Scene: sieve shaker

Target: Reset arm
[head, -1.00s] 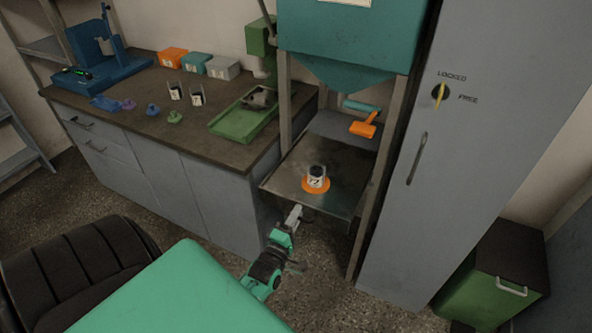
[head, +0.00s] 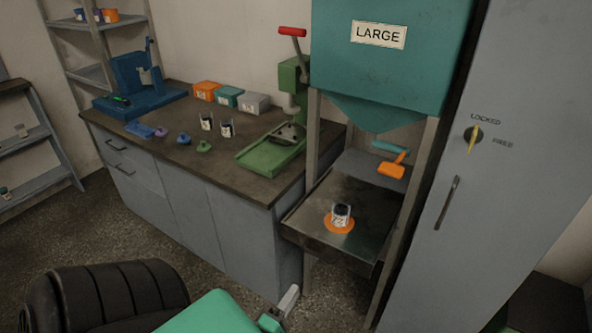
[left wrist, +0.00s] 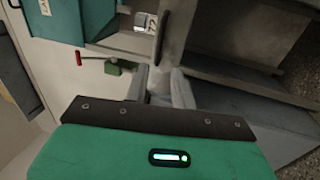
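My left gripper (head: 289,300) shows at the bottom of the head view, in front of and below the metal tray, at the counter's right end. In the left wrist view its two grey fingers (left wrist: 160,88) stand apart with nothing seen between them. A small jar with a dark content and a label (head: 341,215) stands upright on an orange disc (head: 338,226) on the metal tray (head: 305,224), below the teal hopper marked LARGE (head: 378,75). The jar is apart from the gripper. My right gripper is in neither view.
The counter (head: 225,178) holds a blue device (head: 135,80), a green press (head: 270,155), two small jars, coloured boxes and several small pieces. A grey locker (head: 455,240) with a yellow-marked knob stands right. An orange-handled tool (head: 392,165) lies behind the tray.

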